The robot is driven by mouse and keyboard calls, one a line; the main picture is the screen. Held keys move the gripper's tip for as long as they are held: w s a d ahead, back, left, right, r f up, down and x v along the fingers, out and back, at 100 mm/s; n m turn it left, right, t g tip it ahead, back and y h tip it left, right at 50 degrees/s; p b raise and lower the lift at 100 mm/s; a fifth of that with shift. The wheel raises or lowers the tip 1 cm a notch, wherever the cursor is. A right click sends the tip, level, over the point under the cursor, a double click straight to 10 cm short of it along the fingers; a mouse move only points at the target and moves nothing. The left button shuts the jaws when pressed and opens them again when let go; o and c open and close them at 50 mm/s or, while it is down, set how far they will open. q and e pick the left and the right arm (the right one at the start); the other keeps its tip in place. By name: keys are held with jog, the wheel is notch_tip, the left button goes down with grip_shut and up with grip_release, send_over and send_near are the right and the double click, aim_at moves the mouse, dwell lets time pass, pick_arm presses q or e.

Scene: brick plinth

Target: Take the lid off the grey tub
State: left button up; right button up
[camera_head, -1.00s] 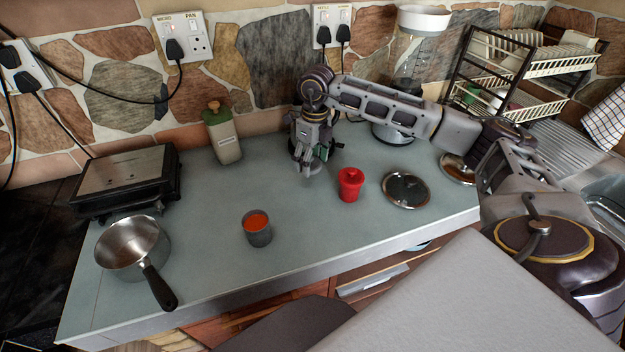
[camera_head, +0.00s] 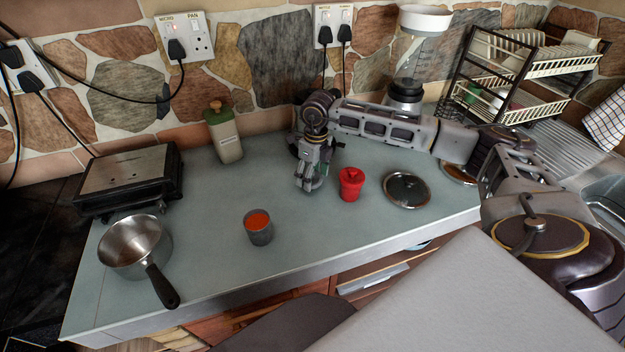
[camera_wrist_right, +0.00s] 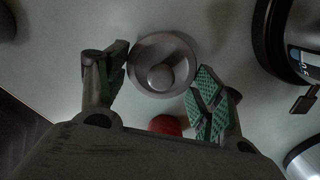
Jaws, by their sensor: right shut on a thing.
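My right gripper (camera_head: 308,184) is low over the middle of the counter, pointing down. In the right wrist view its fingers (camera_wrist_right: 162,82) with green pads stand on both sides of a round grey lid (camera_wrist_right: 161,50) with a domed knob, shut on its rim. The tub's body under it is hidden, so I cannot tell whether the lid is seated or apart. In the head view the gripper covers the lid. My left gripper is not in view.
A red lidded pot (camera_head: 350,186) stands close right of the gripper, with a glass pan lid (camera_head: 407,190) beyond. A grey cup with orange inside (camera_head: 258,227) stands front left. A saucepan (camera_head: 130,246), grill (camera_head: 128,180) and green-topped bottle (camera_head: 224,136) stand further left.

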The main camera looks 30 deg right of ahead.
aim_at(314, 174)
notch_tip(314, 174, down, 2)
jog(key=shift+f, duration=0.15)
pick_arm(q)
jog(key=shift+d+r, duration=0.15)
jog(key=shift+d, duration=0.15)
pick_arm(e)
jog(key=shift+f, duration=0.15)
jog(key=o, duration=1.1)
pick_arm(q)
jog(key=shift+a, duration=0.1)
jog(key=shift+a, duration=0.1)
pick_arm(e)
jog(key=r, duration=0.7)
jog(key=r+b, duration=0.1)
jog(key=r, duration=0.2)
jog(key=shift+s+d+r, duration=0.1)
jog(key=shift+d+r, duration=0.15)
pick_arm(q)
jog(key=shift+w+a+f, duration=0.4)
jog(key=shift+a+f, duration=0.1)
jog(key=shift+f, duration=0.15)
pick_arm(e)
jog(key=shift+r, duration=0.9)
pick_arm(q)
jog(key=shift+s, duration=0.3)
